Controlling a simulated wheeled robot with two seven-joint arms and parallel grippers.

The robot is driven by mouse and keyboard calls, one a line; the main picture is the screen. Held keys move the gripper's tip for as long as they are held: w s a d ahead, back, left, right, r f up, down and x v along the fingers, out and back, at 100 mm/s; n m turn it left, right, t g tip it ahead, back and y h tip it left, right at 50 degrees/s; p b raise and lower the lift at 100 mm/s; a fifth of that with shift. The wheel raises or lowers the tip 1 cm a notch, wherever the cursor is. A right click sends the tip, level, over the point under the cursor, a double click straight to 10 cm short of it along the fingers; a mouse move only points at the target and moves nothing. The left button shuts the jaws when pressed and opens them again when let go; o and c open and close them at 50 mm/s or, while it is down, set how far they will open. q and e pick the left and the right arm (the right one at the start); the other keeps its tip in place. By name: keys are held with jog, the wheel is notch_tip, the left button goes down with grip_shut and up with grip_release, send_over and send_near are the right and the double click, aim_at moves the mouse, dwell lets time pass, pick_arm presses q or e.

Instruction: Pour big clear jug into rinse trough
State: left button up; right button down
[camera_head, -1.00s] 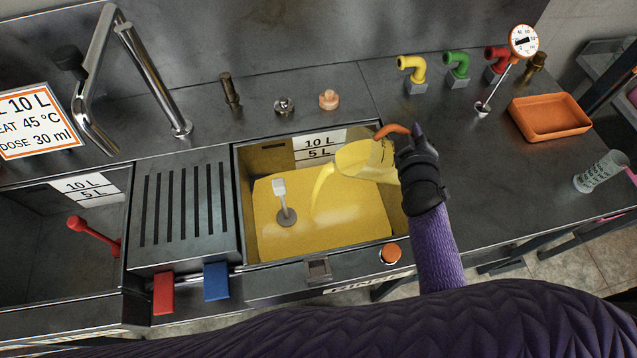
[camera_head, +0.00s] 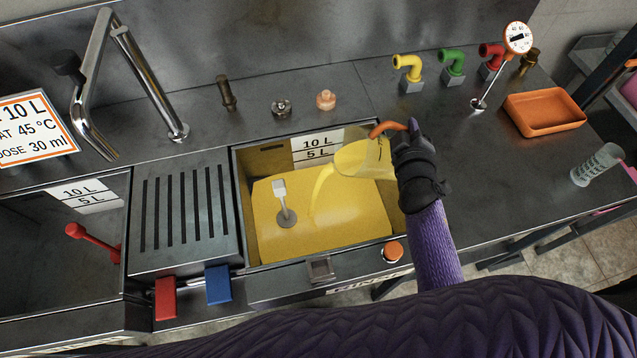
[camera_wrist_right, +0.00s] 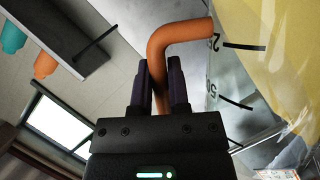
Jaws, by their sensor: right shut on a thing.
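The big clear jug (camera_head: 363,160) is tilted to the left over the rinse trough (camera_head: 392,218), and a yellow stream (camera_head: 321,192) falls from it. The trough holds yellow liquid (camera_head: 340,222), with a grey plug-like piece with a white top (camera_head: 281,198) standing in it. My right gripper (camera_head: 400,135) is shut on the jug's orange handle; its fingers grip the handle (camera_wrist_right: 160,50) in the right wrist view, where the jug's marked clear wall (camera_wrist_right: 260,60) holds some yellow liquid. My left gripper is not in view.
A slotted drainer (camera_head: 185,215) and a second basin (camera_head: 60,240) with a red lever lie left. A tap (camera_head: 150,80) stands behind. Coloured spouts (camera_head: 452,66), a dial thermometer (camera_head: 517,40) and an orange tray (camera_head: 545,113) are right. The counter right of the trough is mostly clear.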

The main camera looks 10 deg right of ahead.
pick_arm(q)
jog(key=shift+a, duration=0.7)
pick_arm(e)
jog(key=shift+a+r+n, duration=0.35)
jog(key=shift+r+n, duration=0.05)
jog(key=shift+r, duration=0.3)
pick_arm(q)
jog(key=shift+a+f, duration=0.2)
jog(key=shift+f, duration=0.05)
pick_arm(e)
jog(key=shift+a+h, duration=0.3)
jog(key=shift+a, duration=0.05)
